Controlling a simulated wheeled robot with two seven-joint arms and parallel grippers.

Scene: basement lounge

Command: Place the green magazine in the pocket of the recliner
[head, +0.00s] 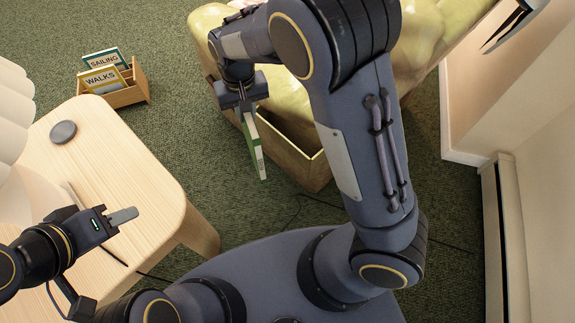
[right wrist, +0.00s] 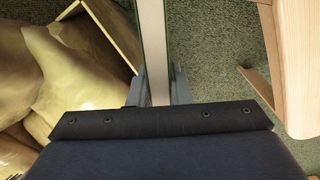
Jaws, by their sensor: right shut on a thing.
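The green magazine (head: 253,145) is held upright in my right gripper (head: 244,106), its green and white edge hanging below the jaws. In the right wrist view the magazine (right wrist: 153,45) shows edge-on between the two fingers (right wrist: 160,85). The yellow recliner (head: 425,40) stands at the top. Its side pocket (head: 305,168), an open-topped pouch, lies just right of the magazine. The magazine's lower end appears beside the pocket's left edge; the exact gap cannot be told. My left gripper (head: 122,216) is over the wooden table, seen side-on, with nothing visible in it.
A light wooden table (head: 130,165) with a dark round disc (head: 63,132) and a thin stick-like item is at left. A wooden box (head: 128,92) with the Sailing and Walks magazines stands on the green carpet behind it. A wall and heater (head: 505,240) bound the right.

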